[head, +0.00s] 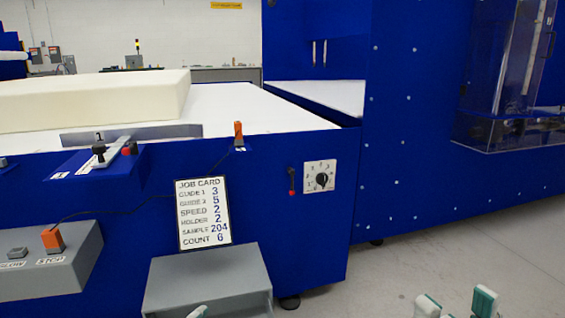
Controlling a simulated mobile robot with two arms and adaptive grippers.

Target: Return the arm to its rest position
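My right gripper (456,304) shows at the bottom edge, right of centre. Its two pale fingertips with green parts stand apart with only grey floor between them, so it is open and empty. The rest of both arms is out of view.
A blue machine (270,220) with a white bed carries a cream foam block (95,98). A job card (203,212), dial (320,177) and grey box (210,277) are on its front. A control box (40,265) is at left. Floor at right is clear.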

